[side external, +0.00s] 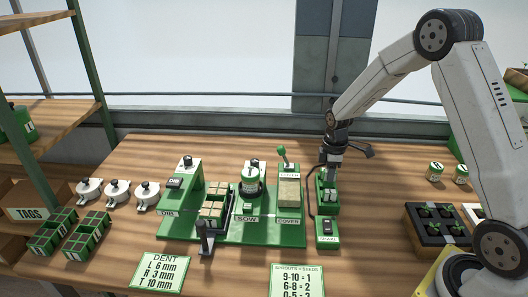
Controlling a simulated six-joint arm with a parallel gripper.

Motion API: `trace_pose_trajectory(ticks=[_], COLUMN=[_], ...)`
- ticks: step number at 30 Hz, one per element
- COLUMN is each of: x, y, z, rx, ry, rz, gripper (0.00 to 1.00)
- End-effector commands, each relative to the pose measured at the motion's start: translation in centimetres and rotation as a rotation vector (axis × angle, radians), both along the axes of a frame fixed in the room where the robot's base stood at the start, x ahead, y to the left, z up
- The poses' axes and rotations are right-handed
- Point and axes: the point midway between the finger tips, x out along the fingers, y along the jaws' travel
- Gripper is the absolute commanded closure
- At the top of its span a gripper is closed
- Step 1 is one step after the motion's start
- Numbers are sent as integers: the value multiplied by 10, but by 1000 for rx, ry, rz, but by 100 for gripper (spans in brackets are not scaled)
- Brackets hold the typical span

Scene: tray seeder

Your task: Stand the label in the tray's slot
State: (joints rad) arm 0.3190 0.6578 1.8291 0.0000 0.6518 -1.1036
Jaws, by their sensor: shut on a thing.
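My gripper (331,168) points down over a narrow green holder (327,200) at the right end of the green station. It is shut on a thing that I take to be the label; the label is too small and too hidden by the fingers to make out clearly. I cannot tell whether it still touches the holder. A green tray (203,216) with brown-filled cells sits on the station to the left, between the DIB and SOW posts. Its slot is too small to make out.
A black post (206,238) stands before the tray. A green box (327,234) sits below the holder. Empty trays (86,235) lie left; a dark seedling tray (437,228) lies right.

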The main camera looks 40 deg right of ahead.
Motion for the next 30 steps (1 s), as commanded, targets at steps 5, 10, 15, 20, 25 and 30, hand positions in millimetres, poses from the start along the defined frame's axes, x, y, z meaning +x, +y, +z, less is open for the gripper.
trace_pose_trajectory(ticks=[5,10,15,20,25,30], x=[-16,-33,-52,-76,-99,-117], y=[4,8,14,20,26,30], z=[19,40,59,70,80,87], rx=[0,0,1,0,0,0], ry=[0,0,1,0,1,1], rz=[0,0,0,0,-1,-1], gripper=[100,100,100,100,100,100])
